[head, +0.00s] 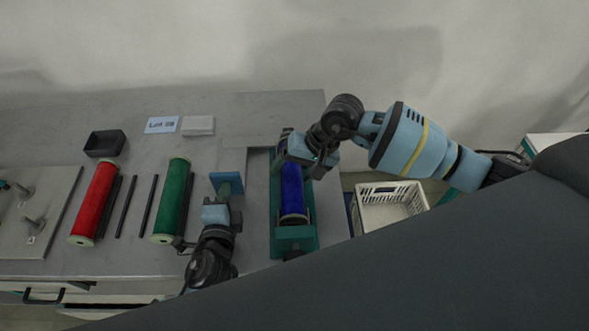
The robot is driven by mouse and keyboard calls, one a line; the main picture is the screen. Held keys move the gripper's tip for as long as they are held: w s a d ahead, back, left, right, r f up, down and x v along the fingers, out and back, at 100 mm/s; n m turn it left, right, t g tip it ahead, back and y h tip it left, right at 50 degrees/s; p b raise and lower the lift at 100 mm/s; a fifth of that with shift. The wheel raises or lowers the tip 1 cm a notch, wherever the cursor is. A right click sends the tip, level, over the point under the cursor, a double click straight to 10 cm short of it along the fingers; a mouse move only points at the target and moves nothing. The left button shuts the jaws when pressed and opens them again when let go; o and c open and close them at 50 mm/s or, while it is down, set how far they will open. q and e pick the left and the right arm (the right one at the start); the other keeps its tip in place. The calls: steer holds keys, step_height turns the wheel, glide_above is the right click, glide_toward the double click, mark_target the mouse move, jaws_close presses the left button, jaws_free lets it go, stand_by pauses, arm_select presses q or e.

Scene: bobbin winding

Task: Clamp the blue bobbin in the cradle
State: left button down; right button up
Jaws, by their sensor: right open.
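The blue bobbin (292,188) lies lengthwise in the teal cradle (294,241) at the right part of the bench. My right gripper (288,152) is open at the far end of the bobbin and partly hides that end and the cradle there. I cannot tell whether it touches them. My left gripper (224,194) is left of the cradle, beside a blue plate-like piece (228,180) with a green part below it. Its fingertips are too small to tell whether they hold this piece.
A green bobbin (173,197) and a red bobbin (95,203) lie to the left, with dark rods (126,206) between them. A black tray (104,143), a label card (161,125) and a white block (197,125) are behind. A white basket (388,208) stands beyond the bench's right edge.

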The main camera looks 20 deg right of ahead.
steer(key=v, duration=0.8)
arm_select(q)
steer(key=shift+s, duration=0.1)
arm_select(e)
steer(key=shift+r, duration=0.1)
stand_by(0.3)
arm_select(q)
steer(key=shift+f+p+v, duration=0.15)
steer(key=shift+v, duration=0.7)
steer(key=shift+f+p+v, duration=0.15)
steer(key=shift+v, duration=0.7)
steer(key=shift+f+v, duration=0.15)
steer(key=shift+v, duration=0.7)
steer(key=shift+f+v, duration=0.15)
steer(key=shift+v, duration=0.7)
arm_select(e)
steer(key=shift+w+r, duration=0.15)
steer(key=shift+r, duration=0.75)
